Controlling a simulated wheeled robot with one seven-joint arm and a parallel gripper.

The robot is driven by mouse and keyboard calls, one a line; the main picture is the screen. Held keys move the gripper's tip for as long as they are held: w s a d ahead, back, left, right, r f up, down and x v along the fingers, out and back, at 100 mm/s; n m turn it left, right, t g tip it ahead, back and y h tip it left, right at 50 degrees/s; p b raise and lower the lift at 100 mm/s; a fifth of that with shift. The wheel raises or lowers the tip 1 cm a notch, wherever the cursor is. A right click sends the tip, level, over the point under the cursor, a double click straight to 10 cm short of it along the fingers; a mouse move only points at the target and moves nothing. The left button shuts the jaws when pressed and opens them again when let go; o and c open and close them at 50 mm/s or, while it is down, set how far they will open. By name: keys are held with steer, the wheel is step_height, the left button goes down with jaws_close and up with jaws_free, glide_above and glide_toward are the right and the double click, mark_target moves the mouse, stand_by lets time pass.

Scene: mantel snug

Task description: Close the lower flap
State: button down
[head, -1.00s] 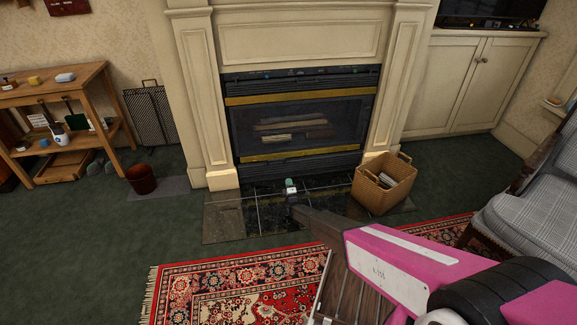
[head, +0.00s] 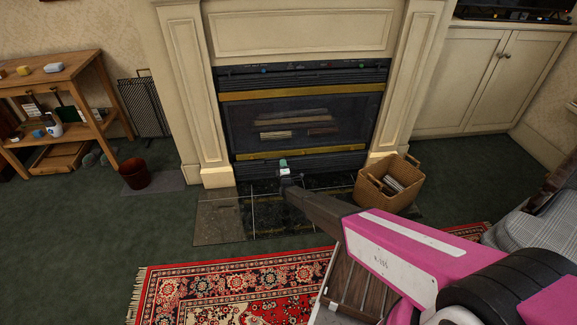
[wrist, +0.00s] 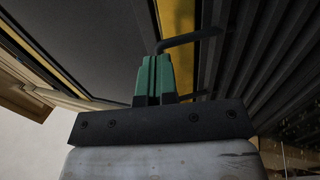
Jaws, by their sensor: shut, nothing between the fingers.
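The lower flap (head: 330,165) is the dark slatted panel under the lower brass strip of the fireplace. In the wrist view the flap (wrist: 268,62) fills the right side, with a thin dark bar handle (wrist: 192,38) in front of it. I cannot tell exactly how far the flap stands open. My gripper (head: 283,163) is low in front of the flap, left of its middle. In the wrist view its green fingertips (wrist: 153,76) are together and empty, close to the handle. I cannot tell whether they touch it.
The hearth slab (head: 218,222) lies below. A wicker basket (head: 372,192) with papers stands close on the right, against the surround. A brown bin (head: 135,174) and a wooden shelf unit (head: 60,75) are at left. A red patterned rug (head: 220,290) lies in front. The carpet at left is clear.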

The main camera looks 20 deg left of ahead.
steer(key=shift+w+a+r, duration=0.15)
steer(key=shift+w+a, duration=0.1)
steer(key=shift+w, duration=0.15)
steer(key=shift+x, duration=1.2)
steer(key=shift+r, duration=0.15)
steer(key=shift+d, duration=0.1)
